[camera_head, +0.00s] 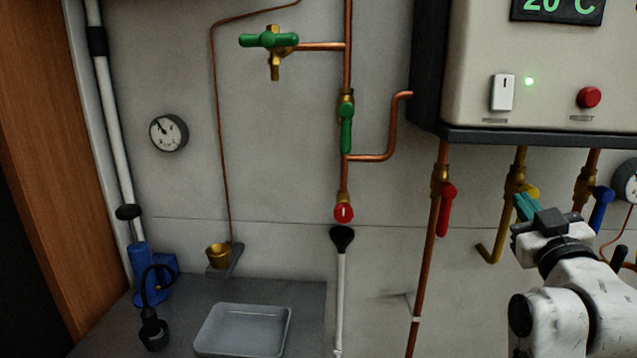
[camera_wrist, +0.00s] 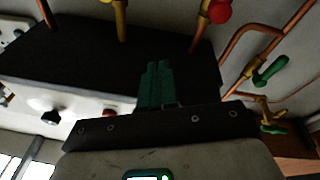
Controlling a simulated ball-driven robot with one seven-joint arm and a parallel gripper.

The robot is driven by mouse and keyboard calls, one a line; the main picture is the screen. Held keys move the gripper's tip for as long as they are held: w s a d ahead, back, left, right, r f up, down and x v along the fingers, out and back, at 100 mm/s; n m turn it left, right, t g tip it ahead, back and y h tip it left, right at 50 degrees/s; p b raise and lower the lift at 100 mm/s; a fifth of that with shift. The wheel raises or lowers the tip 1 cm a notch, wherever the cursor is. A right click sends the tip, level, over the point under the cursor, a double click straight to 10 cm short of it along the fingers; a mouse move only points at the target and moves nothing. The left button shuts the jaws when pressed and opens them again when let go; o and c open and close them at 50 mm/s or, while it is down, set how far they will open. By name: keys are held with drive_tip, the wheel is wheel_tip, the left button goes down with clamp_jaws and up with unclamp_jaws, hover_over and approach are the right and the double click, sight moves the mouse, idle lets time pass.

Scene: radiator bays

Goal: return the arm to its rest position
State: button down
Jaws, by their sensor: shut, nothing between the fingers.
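My gripper (camera_head: 525,207) shows at the right of the head view, in front of the pipes below the boiler. Its teal fingers point up and left, close to the yellow valve handle (camera_head: 529,190); I cannot tell whether they touch it. The fingers also show in the wrist view (camera_wrist: 156,84), lying together with nothing between them. My white arm comes in from the lower right of the head view.
The boiler casing (camera_head: 470,60) hangs above the gripper. A red-handled valve (camera_head: 447,196) is to its left and a blue-handled valve (camera_head: 602,198) to its right. A grey tray (camera_head: 243,328) sits on the bench at lower left.

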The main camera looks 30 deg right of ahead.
drive_tip(key=a+f+n+g+y, duration=0.1)
drive_tip(key=a+f+g+y, duration=0.25)
drive_tip(key=a+f, duration=0.65)
drive_tip(key=a+f+n+g+y, duration=0.1)
drive_tip(key=a+f+g+y, duration=0.3)
drive_tip(key=f, duration=1.3)
drive_tip(key=s+a+f+g+y, duration=0.2)
drive_tip(key=s+a+f+g, duration=0.2)
drive_tip(key=s+f, duration=0.5)
drive_tip(key=s+a+f+g+y, duration=0.2)
drive_tip(key=s+a+f+g, duration=0.2)
drive_tip(key=s+a+f, duration=0.4)
drive_tip(key=s+f, duration=0.1)
drive_tip(key=s, duration=0.2)
drive_tip(key=shift+s+a+f+n, duration=0.2)
drive_tip(key=shift+n, duration=0.2)
drive_tip(key=shift+d, duration=0.1)
